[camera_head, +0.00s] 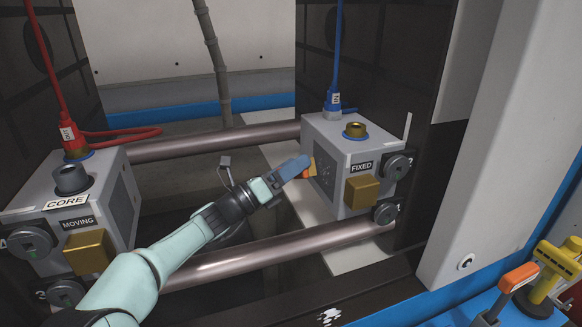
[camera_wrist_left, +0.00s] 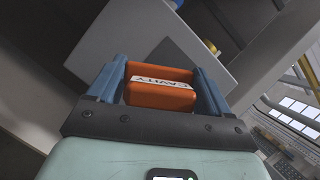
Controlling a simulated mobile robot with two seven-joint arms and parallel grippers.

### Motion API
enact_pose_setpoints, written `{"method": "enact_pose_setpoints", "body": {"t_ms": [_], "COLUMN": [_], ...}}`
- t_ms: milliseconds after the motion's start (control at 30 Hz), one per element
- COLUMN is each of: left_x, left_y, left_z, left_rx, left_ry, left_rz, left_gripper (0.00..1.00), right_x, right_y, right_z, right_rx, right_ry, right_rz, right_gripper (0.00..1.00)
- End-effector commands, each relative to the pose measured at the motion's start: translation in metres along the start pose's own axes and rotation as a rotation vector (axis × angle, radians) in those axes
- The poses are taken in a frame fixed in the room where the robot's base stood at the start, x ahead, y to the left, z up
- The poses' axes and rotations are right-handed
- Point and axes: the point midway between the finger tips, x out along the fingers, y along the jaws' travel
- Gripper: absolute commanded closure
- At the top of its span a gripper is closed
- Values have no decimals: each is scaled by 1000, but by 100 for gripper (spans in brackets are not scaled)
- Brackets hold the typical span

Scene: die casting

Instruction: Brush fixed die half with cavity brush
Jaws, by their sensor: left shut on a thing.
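The fixed die half (camera_head: 350,165) is a grey block labelled FIXED, at the right in the head view. Its dark, pitted inner face points left. My left gripper (camera_head: 299,168) is at that face, its blue fingers pointing right. It is shut on the cavity brush (camera_wrist_left: 160,86), whose orange block carries a CAVITY label in the left wrist view. In the head view a small tan and orange part of the brush (camera_head: 309,170) shows at the die face; whether it touches is hard to tell. In the wrist view a grey block face lies beyond the brush. My right gripper is not in view.
The moving die half (camera_head: 120,200) stands at the left, with a red hose. Two tie bars (camera_head: 285,251) run between the halves, above and below my left arm in the picture. A blue hose (camera_head: 338,60) rises from the fixed half. Orange and yellow-handled tools (camera_head: 520,278) stand at lower right.

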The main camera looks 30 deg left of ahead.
Motion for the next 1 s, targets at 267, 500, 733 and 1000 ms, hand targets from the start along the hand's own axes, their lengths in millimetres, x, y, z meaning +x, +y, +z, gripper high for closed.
{"method": "enact_pose_setpoints", "body": {"t_ms": [267,500,733,1000], "left_x": [6,10,14,19], "left_y": [-1,-1,-1,0], "left_z": [-2,-4,-5,-7], "left_rx": [-1,0,0,0], "left_ry": [-1,-1,0,-1], "left_rz": [-2,-2,-2,-1], "left_gripper": [45,45,45,45], "right_x": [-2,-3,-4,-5], "right_y": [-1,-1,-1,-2], "right_z": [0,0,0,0], "right_rx": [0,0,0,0], "right_ry": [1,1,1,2], "right_rz": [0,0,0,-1], "right_gripper": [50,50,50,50]}}
